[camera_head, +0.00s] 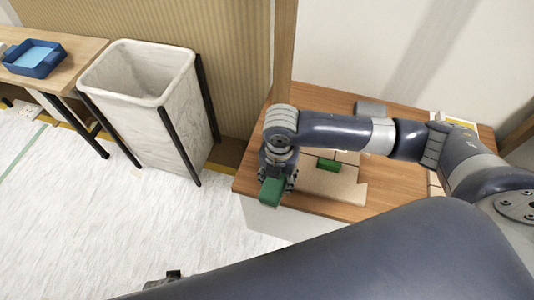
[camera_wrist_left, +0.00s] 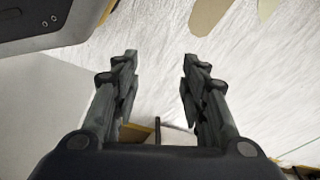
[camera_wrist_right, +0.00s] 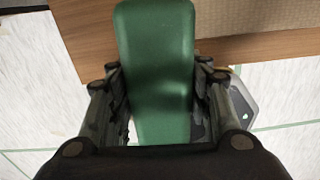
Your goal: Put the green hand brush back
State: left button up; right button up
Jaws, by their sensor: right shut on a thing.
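The green hand brush (camera_head: 270,192) is in my right gripper (camera_head: 276,174), over the front left corner of the wooden table (camera_head: 376,205). In the right wrist view the brush (camera_wrist_right: 156,60) is a long, smooth green body with rounded ends, lying between the two fingers, which touch its sides. No bristles show there. My left gripper (camera_wrist_left: 160,78) is open and empty in its wrist view, above the pale floor. In the head view my own arm hides most of it.
A second green block (camera_head: 328,165) lies on a tan board (camera_head: 335,186) on the table. A grey cylinder (camera_head: 370,108) is at the back. A white bin (camera_head: 150,100) in a dark frame stands left. A blue tray (camera_head: 35,59) is on another table (camera_head: 77,50). Floor between is clear.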

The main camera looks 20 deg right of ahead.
jog(key=w, duration=0.3)
jog(key=w+b, duration=0.1)
jog(key=w, duration=0.2)
jog(key=w+f, duration=0.1)
jog(key=w, duration=0.2)
jog(key=shift+w+d, duration=0.2)
jog(key=shift+d, duration=0.1)
jog(key=shift+w+b, duration=0.4)
jog(key=shift+w, duration=0.3)
jog(key=shift+w+d+f, duration=0.1)
jog(key=shift+w, duration=0.5)
notch_tip(320, 180, down, 2)
jog(key=shift+s+f+b, duration=0.15)
jog(key=shift+b, duration=0.3)
jog(key=shift+f+p, duration=0.3)
jog(key=shift+p, duration=0.2)
pick_arm(q)
notch_tip(320, 180, up, 7)
jog(key=w, duration=0.2)
jog(key=shift+w+d+f, duration=0.15)
jog(key=shift+w+f, duration=0.05)
jog(key=shift+w, duration=0.15)
pick_arm(e)
jog(key=shift+f, duration=0.15)
